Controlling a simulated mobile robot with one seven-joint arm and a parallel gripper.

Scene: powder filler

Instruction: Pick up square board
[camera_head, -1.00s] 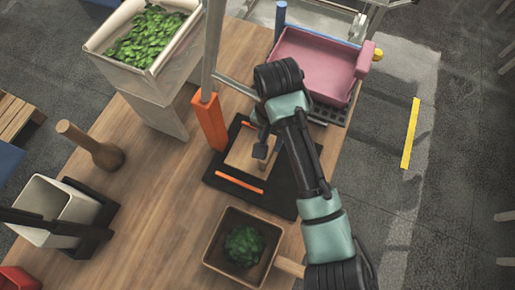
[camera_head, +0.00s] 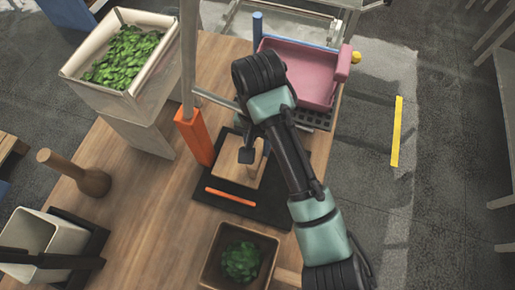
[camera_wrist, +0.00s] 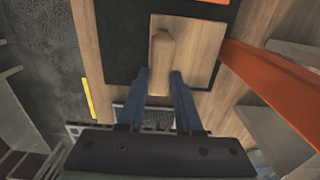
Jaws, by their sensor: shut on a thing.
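The square board (camera_head: 238,174) is a light wooden plate with an upright wooden handle. It is over a black mat (camera_head: 279,207) in the head view; I cannot tell whether it touches the mat. In the wrist view the board (camera_wrist: 202,42) and its handle (camera_wrist: 160,63) show over the black mat. My gripper (camera_wrist: 161,82) has one blue-grey finger on each side of the handle and is shut on it. In the head view my gripper (camera_head: 247,151) is above the board and partly hides it and its handle.
An orange post (camera_head: 195,137) stands close left of the mat. A pink tray (camera_head: 303,75) is behind, and a box of green leaves (camera_head: 240,262) is in front. A leaf-filled bin (camera_head: 121,60), wooden pestle (camera_head: 82,174) and pale container (camera_head: 31,236) stand left.

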